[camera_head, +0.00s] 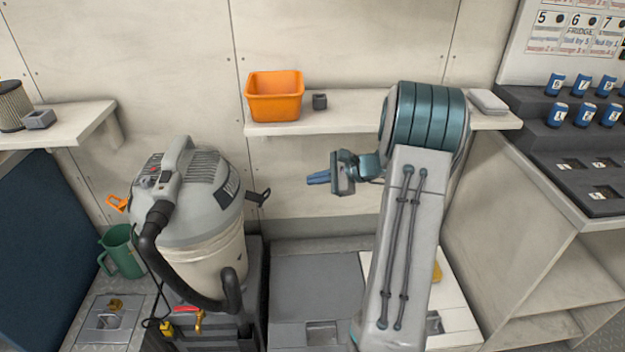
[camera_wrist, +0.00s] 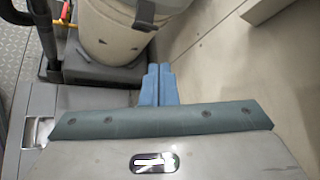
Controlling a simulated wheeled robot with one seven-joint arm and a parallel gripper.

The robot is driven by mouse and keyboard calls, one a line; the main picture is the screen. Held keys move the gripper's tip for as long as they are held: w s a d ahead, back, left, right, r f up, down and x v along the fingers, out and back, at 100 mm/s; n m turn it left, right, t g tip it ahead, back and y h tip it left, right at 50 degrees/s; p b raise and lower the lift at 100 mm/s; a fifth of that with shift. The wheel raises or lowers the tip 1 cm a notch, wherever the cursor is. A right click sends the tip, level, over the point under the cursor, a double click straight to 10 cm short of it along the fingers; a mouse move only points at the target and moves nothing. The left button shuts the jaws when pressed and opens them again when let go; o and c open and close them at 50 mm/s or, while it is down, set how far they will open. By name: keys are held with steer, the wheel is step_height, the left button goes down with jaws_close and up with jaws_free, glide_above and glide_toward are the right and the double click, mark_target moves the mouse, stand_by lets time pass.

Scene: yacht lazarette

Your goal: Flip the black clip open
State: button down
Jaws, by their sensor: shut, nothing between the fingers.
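The grey shop vacuum (camera_head: 200,190) stands at left centre, with a pale drum under its grey lid. The black clip (camera_head: 259,197) is on the right side of its rim and juts outward to the right.
An orange clip (camera_head: 117,203) juts from the vacuum's left side. A black hose (camera_head: 150,250) curls down its front. Above my gripper, a shelf (camera_head: 350,117) holds an orange bin (camera_head: 274,96) and a small dark cup (camera_head: 320,101). The space between gripper and clip looks clear.

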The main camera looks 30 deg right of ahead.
stand_by(0.3)
steer(key=s+a+r+n+g+h+p, duration=0.1)
steer(key=s+a+r+n+g+p, duration=0.25)
steer(key=s+a+r+n, duration=0.3)
steer(key=s+a+r+n+g+h+p, duration=0.2)
steer(key=s+a+r+n+g+p, duration=0.15)
steer(key=s+a+r, duration=0.5)
steer(key=s+a+r+n+h+p, duration=0.2)
steer(key=s+r+n+h+p, duration=0.1)
steer(key=s, duration=0.3)
steer(key=s+a+r+n+t+h+p, duration=0.1)
steer(key=s+a+r+n+h+p, duration=0.1)
steer(key=s+r+n+p, duration=0.3)
steer(key=shift+s+r+n+h+p, duration=0.2)
steer(key=shift+s+n+h+p, duration=0.3)
steer(key=shift+s, duration=0.6)
